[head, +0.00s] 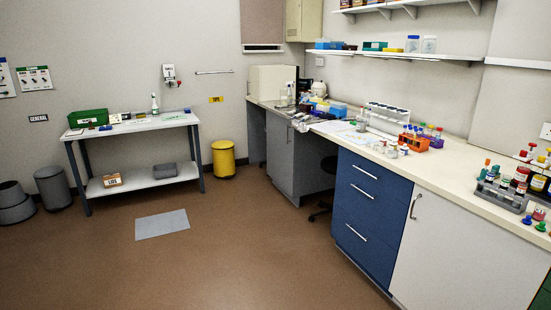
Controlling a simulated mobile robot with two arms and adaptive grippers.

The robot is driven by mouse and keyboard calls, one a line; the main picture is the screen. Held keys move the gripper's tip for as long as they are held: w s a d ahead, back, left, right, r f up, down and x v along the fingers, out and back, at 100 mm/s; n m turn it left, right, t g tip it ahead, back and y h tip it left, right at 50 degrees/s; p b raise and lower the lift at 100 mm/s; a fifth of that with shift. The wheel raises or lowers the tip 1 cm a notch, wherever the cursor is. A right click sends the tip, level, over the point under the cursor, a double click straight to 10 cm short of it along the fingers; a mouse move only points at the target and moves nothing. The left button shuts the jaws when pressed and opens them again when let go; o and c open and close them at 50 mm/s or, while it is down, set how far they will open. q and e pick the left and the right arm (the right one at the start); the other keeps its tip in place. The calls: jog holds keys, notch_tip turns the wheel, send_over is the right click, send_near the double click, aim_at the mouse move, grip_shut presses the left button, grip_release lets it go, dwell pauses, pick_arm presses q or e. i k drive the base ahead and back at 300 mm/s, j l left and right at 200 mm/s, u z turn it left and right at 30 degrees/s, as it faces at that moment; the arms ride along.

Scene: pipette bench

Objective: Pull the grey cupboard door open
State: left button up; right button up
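The grey cupboard door (281,160) is under the bench, beyond the blue drawers, and looks closed. A small light handle seems to show near its upper right edge, but it is too small to make out clearly. Another grey panel (256,133) stands further back under the same bench. Neither of my grippers shows in the head view, so I cannot see whether they are open or shut.
Blue drawers (362,208) and a white door (455,245) line the bench front at right. A dark chair (325,190) sits in the knee space beside the grey cupboard. A yellow bin (223,160) and a side table (140,180) stand left. The brown floor (240,250) is mostly open, with a grey mat (162,224).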

aim_at(281, 139)
jog(key=i, duration=2.15)
jog(key=i+u, duration=0.15)
jog(key=i, duration=2.15)
